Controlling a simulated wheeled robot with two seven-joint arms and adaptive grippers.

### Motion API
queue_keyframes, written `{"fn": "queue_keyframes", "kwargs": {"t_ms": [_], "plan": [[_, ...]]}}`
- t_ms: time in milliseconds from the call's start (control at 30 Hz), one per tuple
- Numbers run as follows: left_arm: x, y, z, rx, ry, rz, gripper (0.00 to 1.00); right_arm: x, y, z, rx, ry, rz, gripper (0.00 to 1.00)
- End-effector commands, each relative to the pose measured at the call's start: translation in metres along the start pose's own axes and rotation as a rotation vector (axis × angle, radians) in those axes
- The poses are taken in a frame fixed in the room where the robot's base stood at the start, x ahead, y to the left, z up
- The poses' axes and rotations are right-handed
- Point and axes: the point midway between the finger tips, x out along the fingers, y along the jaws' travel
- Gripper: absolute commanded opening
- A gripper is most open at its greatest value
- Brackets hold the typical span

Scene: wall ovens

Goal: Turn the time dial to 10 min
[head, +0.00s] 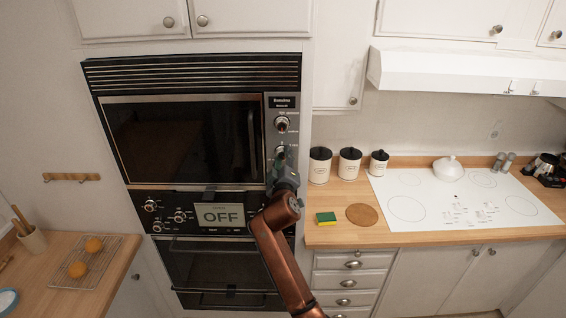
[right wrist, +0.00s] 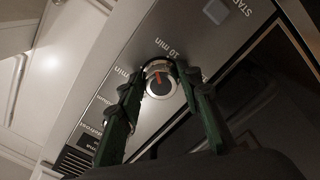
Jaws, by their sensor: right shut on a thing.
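The time dial (right wrist: 160,85) is a round silver knob with a dark rim and a red mark, on the panel of the upper oven (head: 185,140). In the right wrist view the panel is turned over, and the red mark lies on the dial's upper part, toward the "10 min" print (right wrist: 168,47). My right gripper (right wrist: 163,68) has its two green fingers shut on the dial, one on each side. In the head view my right gripper (head: 281,158) is at the panel and largely hides the dial. My left gripper is not in view.
Another knob (head: 282,124) sits above the time dial. A display reading OFF (head: 221,215) and knobs (head: 180,217) are on the lower oven panel. The right counter holds canisters (head: 320,165), a sponge (head: 326,218) and a white cooktop (head: 450,205).

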Motion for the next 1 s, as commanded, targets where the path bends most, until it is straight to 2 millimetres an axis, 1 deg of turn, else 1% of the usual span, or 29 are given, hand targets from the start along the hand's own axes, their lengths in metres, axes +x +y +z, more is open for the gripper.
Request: {"fn": "queue_keyframes", "kwargs": {"t_ms": [33,100,300,500,733,1000], "plan": [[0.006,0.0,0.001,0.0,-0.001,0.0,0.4,0.0,-0.004,0.002,0.045,-0.001,-0.002,0.08],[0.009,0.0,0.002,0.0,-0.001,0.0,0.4,0.0,-0.004,0.002,0.111,-0.001,-0.002,0.08],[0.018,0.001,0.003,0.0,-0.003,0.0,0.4,0.0,-0.005,0.002,0.285,-0.002,-0.003,0.08],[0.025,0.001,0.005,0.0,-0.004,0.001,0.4,0.0,-0.005,0.001,0.423,-0.003,-0.003,0.08],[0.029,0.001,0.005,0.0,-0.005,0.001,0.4,0.0,-0.005,0.001,0.524,-0.005,-0.003,0.08],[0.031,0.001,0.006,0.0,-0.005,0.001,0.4,0.0,-0.005,0.001,0.569,-0.005,-0.003,0.08]]}}
